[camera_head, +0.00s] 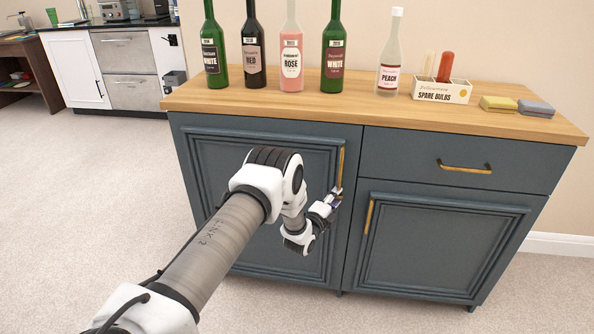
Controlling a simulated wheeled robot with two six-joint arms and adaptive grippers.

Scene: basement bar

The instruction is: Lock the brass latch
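The blue-grey cabinet's left door (215,160) looks shut. A vertical brass bar handle (341,165) is at its right edge. My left arm reaches in from the lower left across this door. My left gripper (334,198) is at the lower end of that brass bar; I cannot tell whether it touches the bar or whether its fingers are open or shut. I cannot make out a separate brass latch; the gripper and arm hide part of the door there. My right gripper is not in view.
The right door has a brass handle (369,216), and the drawer above has another (465,167). The wooden top (290,98) holds several bottles, a spare bulbs box (441,91), a yellow sponge (498,103) and a grey one (536,108). Carpet (90,190) is clear at left.

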